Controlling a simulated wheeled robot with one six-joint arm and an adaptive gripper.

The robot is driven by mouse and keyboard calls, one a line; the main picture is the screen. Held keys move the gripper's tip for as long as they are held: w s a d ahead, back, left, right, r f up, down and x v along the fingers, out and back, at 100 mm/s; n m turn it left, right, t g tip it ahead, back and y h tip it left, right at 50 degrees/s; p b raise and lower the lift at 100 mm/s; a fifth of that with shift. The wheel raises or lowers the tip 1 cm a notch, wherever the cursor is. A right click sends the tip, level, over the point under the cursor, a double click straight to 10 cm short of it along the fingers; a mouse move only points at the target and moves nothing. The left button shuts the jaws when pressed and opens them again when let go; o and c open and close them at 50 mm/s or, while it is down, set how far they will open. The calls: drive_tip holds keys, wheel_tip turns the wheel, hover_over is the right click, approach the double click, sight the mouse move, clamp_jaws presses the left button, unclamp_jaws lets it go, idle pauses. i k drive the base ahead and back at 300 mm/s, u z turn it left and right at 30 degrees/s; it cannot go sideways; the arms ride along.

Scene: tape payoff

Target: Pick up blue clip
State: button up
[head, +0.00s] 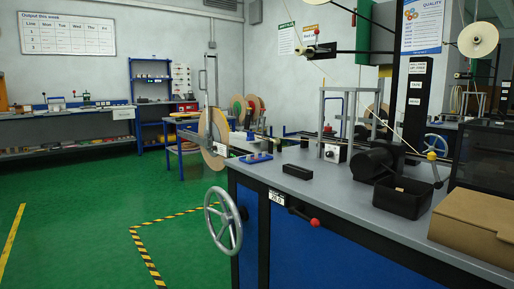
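A small blue item (256,158) with several short upright parts lies near the left end of the grey-topped bench (350,205). It is too small in the head view to tell whether it is the blue clip or a holder. No other clear blue clip shows. My gripper is not in view.
Near the blue item are a black block (297,171) and a large reel (213,138). An open black bin (402,197) and a cardboard box (475,223) stand at the right. A handwheel (222,220) juts from the bench's left end. Green floor (75,215) at left is clear.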

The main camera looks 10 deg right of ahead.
sight(250, 137)
drive_tip(key=u, duration=0.35)
drive_tip(key=i, duration=0.3)
drive_tip(key=u, duration=1)
drive_tip(key=i, duration=1.3)
drive_tip(key=z, duration=0.35)
